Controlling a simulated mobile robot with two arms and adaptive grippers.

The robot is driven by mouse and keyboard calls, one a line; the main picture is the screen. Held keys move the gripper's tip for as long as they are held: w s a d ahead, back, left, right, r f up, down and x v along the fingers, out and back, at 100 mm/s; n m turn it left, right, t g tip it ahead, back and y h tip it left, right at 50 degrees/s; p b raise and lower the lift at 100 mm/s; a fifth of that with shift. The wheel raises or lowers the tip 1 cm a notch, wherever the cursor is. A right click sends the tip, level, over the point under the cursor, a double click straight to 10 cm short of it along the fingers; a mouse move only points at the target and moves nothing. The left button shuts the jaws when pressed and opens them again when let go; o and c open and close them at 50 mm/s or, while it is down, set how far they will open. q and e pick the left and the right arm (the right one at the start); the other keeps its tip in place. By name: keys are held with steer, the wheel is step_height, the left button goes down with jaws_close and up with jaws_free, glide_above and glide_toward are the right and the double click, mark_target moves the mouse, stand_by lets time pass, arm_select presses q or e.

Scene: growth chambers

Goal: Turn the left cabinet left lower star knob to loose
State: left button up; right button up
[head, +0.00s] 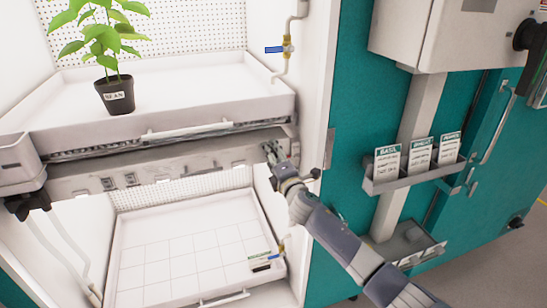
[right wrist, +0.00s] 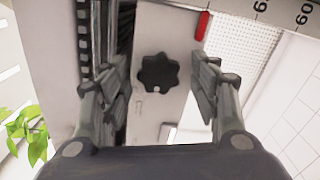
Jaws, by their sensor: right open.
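In the right wrist view a black star knob (right wrist: 158,72) sits on a pale plate between the open fingers of my right gripper (right wrist: 165,82). The fingers are apart from each other, with the knob visible beyond them. In the head view my right gripper (head: 272,153) is at the right end of the shelf front, and no knob shows clearly at its fingertips. Another black star knob (head: 36,203) shows at the left end, under a white box. I cannot tell from the head view which knob the wrist view shows. My left gripper is out of view.
A potted plant (head: 114,96) stands on the upper tray (head: 200,108). A gridded lower tray (head: 135,272) lies below. The teal cabinet side (head: 350,150) carries a card holder (head: 412,175). A red strip (right wrist: 202,26) is near the knob in the wrist view.

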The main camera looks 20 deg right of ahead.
steer(key=s, duration=1.2)
steer(key=shift+d, duration=0.2)
